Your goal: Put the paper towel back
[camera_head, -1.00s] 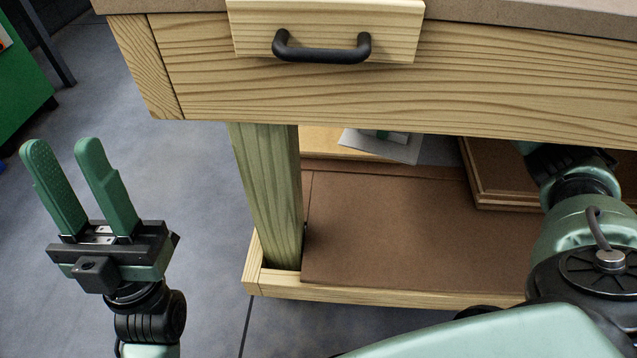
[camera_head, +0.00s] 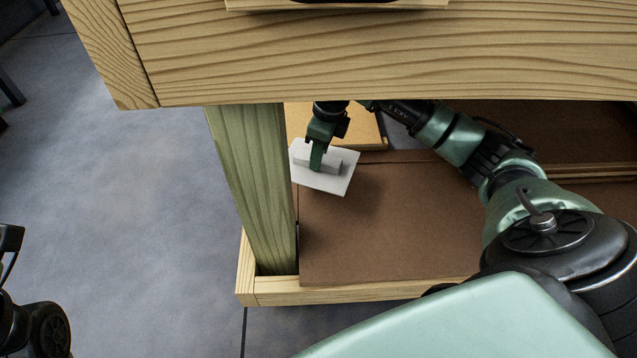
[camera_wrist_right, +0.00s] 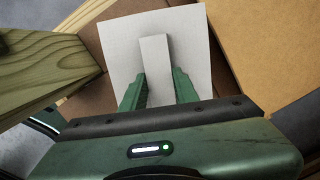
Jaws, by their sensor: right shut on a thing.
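The paper towel (camera_head: 335,184) is a white square sheet with a raised pale strip in its middle. It is under the workbench, over the left end of the brown lower shelf, beside the wooden leg. My right gripper (camera_head: 317,162) reaches in from the right, points down and is shut on the raised strip. In the right wrist view the towel (camera_wrist_right: 120,38) lies flat around the strip, which sits between the green fingers (camera_wrist_right: 159,84). I cannot tell whether the towel touches the shelf. Of my left arm only dark wrist parts show at the lower left; its fingers are out of view.
The wooden leg (camera_head: 252,190) stands close left of the towel. The bench apron (camera_head: 370,60) hangs above my right arm. A light wooden board (camera_head: 368,125) lies behind the towel. The front of the brown shelf (camera_head: 390,235) is clear, with a pale rim along its edge.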

